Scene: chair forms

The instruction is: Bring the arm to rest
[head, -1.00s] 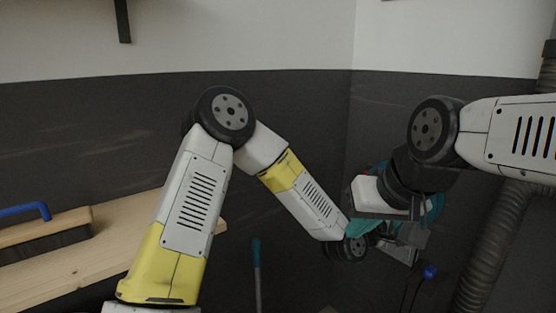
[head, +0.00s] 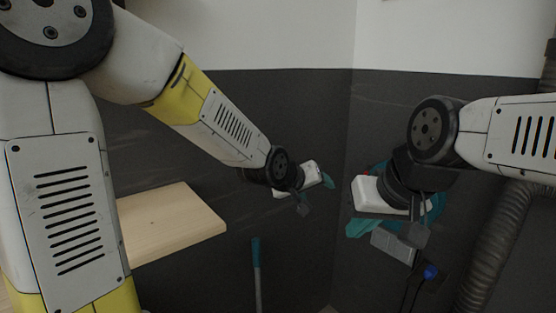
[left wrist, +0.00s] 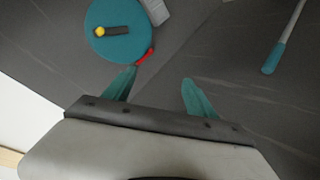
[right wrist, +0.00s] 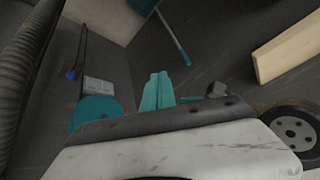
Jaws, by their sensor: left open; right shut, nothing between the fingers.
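My left gripper (head: 326,180) is in the middle of the head view, left of my right gripper. In the left wrist view its two teal fingers (left wrist: 157,88) stand apart with nothing between them. My right gripper (head: 362,226) is at the right of the head view, mostly hidden behind its own wrist. In the right wrist view its teal fingers (right wrist: 158,92) lie together with nothing between them. The two grippers are apart.
A wooden shelf (head: 175,225) is at left, partly behind my left arm. A teal-handled tool (head: 256,254) stands below. A teal round object (left wrist: 112,30) is at the wall behind the grippers. A ribbed hose (head: 492,240) runs down the right side.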

